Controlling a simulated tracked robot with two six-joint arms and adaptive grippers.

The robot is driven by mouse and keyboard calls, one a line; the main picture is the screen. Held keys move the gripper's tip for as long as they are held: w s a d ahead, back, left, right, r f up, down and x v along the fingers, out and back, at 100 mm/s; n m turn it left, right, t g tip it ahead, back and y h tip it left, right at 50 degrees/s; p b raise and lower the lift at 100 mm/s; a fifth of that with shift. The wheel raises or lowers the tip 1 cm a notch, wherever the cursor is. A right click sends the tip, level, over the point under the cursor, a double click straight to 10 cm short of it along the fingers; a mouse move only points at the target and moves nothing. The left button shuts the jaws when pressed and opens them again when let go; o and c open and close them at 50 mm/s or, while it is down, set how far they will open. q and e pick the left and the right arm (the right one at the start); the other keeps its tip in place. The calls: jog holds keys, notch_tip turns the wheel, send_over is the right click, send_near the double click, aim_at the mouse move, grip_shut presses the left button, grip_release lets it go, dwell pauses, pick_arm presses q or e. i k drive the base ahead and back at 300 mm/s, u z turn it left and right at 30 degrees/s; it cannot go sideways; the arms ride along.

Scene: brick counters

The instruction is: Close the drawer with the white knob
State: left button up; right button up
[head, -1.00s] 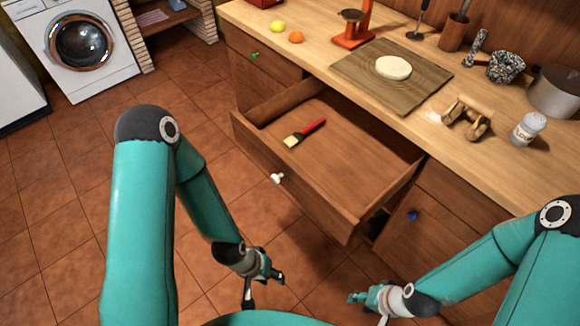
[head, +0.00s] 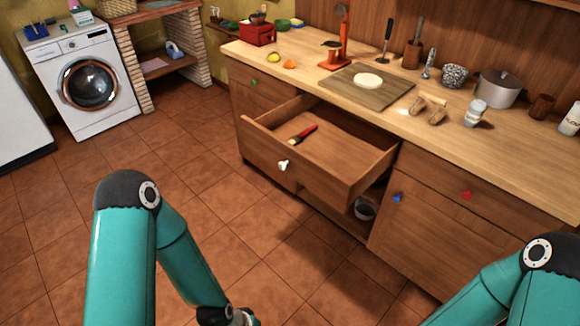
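The open wooden drawer (head: 315,173) with the white knob (head: 283,165) is pulled well out from under the counter. A brush with a red handle (head: 304,134) lies inside it. My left gripper (head: 243,317) only just shows at the bottom edge, below and in front of the drawer and apart from it; its fingers are cut off, so its opening cannot be told. My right arm (head: 495,297) comes in at the lower right, but its gripper is out of the picture.
A drawer with a green knob (head: 254,82) and fronts with blue (head: 397,197) and red (head: 467,195) knobs are shut. A pot (head: 365,209) stands in the open space below the drawer. The tiled floor (head: 190,170) to the left is clear.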

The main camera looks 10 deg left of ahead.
aim_at(338, 161)
jog(key=u, duration=0.35)
jog(key=i, duration=1.05)
jog(key=u, duration=1.1)
jog(key=k, duration=0.9)
jog(key=z, duration=0.1)
jog(key=i, duration=0.35)
jog(key=z, duration=0.05)
